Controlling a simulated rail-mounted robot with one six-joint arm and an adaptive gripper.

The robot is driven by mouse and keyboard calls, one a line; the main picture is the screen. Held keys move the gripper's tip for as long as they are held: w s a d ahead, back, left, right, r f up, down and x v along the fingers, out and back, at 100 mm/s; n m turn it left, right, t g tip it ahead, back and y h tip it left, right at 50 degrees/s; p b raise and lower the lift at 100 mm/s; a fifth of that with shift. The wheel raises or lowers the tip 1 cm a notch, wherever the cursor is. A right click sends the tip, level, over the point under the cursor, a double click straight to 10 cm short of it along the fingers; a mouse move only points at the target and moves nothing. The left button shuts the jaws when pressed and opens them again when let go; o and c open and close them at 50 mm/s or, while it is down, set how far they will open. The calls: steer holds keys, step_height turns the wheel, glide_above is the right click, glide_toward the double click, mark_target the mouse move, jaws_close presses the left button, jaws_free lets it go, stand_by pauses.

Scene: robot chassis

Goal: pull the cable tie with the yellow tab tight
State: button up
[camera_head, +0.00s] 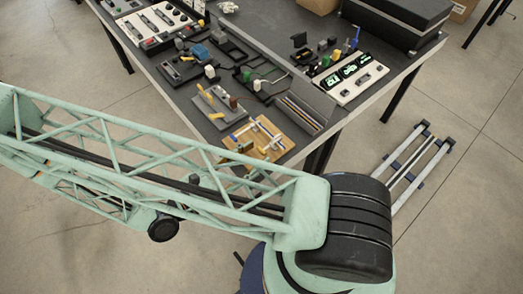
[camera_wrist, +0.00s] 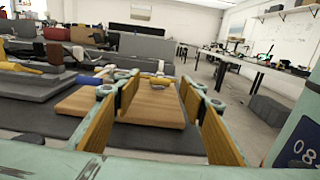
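A wooden board (camera_head: 286,141) with blue, white and yellow parts lies at the near edge of the dark table in the head view. A wooden board also shows between my fingers in the wrist view (camera_wrist: 152,109). A small yellow piece (camera_wrist: 160,81) shows at its far side; I cannot tell whether it is the cable tie's tab. The cable tie itself is too small to make out. My gripper (camera_wrist: 158,90) is open, with its two fingers wide apart and nothing between their pads. In the head view my arm covers the area where the gripper may be.
The dark table (camera_head: 262,40) holds several other fixtures, including a grey board (camera_head: 218,105) and a lit panel (camera_head: 350,75). A black case (camera_head: 395,20) stands at the back right. A metal rail frame (camera_head: 412,165) lies on the floor to the right.

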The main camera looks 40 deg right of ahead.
mark_target(261, 150)
steer(key=shift+d, duration=1.55)
steer(key=shift+c, duration=0.4)
